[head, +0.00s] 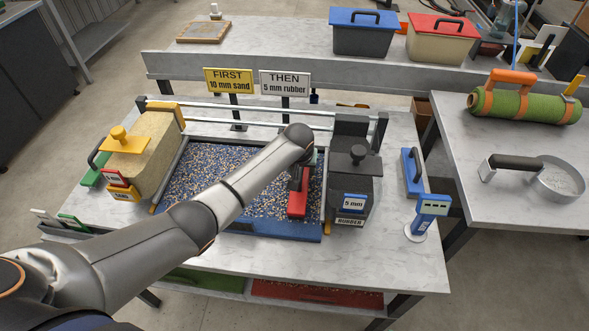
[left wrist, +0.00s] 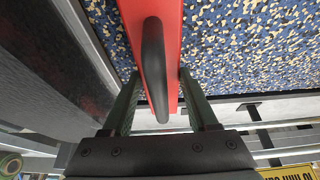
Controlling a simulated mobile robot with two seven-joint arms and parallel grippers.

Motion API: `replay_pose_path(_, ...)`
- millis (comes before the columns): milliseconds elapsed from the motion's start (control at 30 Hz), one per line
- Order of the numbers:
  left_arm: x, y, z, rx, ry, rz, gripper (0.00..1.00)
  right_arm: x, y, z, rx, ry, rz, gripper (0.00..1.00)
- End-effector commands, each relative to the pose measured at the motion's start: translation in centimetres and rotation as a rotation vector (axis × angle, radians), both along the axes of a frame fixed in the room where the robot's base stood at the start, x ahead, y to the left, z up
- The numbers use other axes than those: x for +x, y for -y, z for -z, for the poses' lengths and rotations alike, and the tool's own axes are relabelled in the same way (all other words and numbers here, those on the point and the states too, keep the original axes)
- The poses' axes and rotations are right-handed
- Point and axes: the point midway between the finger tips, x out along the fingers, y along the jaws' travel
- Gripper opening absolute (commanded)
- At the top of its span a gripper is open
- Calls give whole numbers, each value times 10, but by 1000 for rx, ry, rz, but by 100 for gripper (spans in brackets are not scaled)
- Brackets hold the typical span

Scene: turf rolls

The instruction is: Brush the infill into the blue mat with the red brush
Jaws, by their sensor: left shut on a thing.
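The blue mat (head: 275,228) lies in a tray on the table, speckled all over with tan and dark infill (head: 215,175). The red brush (head: 297,205) sits on the right part of the mat, close to the tray's right side. My left gripper (head: 302,172) is over the brush, partly hidden by my arm. In the left wrist view, my left gripper (left wrist: 160,85) has its fingers on both sides of the brush's black handle (left wrist: 153,60), with the red block (left wrist: 172,20) under it. Speckled infill (left wrist: 240,40) shows beside it. My right gripper is out of view.
A sand hopper (head: 145,150) stands left of the tray and a dark rubber hopper (head: 362,165) right of it. Rails (head: 240,112) cross behind. Signs "FIRST 10 mm sand" (head: 229,80) and "THEN 5 mm rubber" (head: 285,83) stand at the back. A blue handled block (head: 411,172) is at right.

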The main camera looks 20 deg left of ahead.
Motion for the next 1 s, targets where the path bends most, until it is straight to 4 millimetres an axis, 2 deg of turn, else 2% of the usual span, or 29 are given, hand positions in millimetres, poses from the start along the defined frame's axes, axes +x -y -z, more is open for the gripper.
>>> replay_pose_path(300,-1,-2,-1,-2,-1,-1,0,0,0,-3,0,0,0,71)
replay_pose_path(533,-6,-24,-2,1,-2,-2,0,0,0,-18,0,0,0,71)
replay_pose_path(800,-13,-51,1,0,-2,-1,0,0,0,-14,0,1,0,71)
replay_pose_path(1000,-15,-63,0,1,-1,0,0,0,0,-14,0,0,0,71)
